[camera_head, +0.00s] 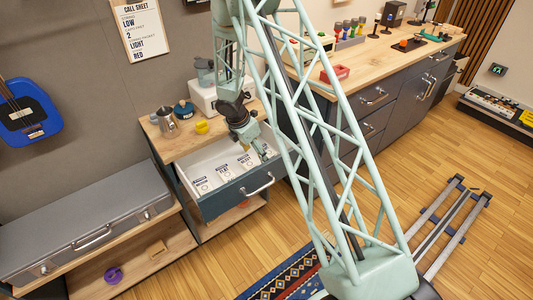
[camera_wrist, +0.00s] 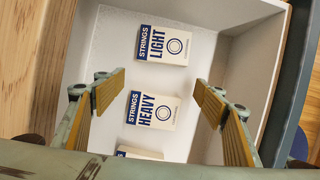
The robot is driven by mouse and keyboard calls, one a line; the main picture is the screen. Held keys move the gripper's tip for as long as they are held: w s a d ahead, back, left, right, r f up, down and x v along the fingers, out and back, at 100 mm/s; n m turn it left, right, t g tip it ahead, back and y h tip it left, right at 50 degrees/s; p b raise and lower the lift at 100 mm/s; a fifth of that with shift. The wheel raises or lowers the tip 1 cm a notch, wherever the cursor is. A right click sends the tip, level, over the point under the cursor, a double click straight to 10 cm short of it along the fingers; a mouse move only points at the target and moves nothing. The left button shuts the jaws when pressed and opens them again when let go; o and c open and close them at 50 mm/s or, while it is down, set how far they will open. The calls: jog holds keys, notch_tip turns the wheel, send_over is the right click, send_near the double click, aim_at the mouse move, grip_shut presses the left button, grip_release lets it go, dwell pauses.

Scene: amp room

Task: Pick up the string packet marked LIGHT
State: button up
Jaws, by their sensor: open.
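The LIGHT string packet (camera_wrist: 163,45), white with a dark blue STRINGS band, lies flat in the open drawer (camera_head: 225,205). In the wrist view it is at the top, beyond my fingertips. The HEAVY packet (camera_wrist: 152,110) lies below it in that view, between the lines of my fingers. A third packet (camera_wrist: 138,153) shows at the bottom, its marking hidden by my gripper's body. In the head view several packets (camera_head: 224,172) show in the drawer, their words too small to read surely. My gripper (camera_wrist: 158,92) is open and empty above the drawer, fingers either side of the packets.
The white drawer walls (camera_wrist: 263,60) stand close around the packets. A metal jug (camera_head: 167,122), a blue-topped round thing (camera_head: 184,109) and a yellow item (camera_head: 202,127) stand on the wooden top. A call sheet (camera_head: 142,30) on the wall reads LIGHT among other words.

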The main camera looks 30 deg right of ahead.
aim_at(267, 150)
jog(key=d, duration=0.3)
jog(key=w+d, duration=0.1)
jog(key=d, duration=0.1)
jog(key=shift+w+d, duration=0.2)
jog(key=shift+d, duration=0.2)
jog(key=shift+d+f+b, duration=0.15)
jog(key=shift+f+b, duration=0.25)
jog(key=shift+f, duration=0.2)
jog(key=c, duration=0.9)
jog(key=shift+c, duration=0.2)
jog(key=shift+r, duration=0.15)
notch_tip(267, 150, up, 18)
jog(key=p, duration=0.5)
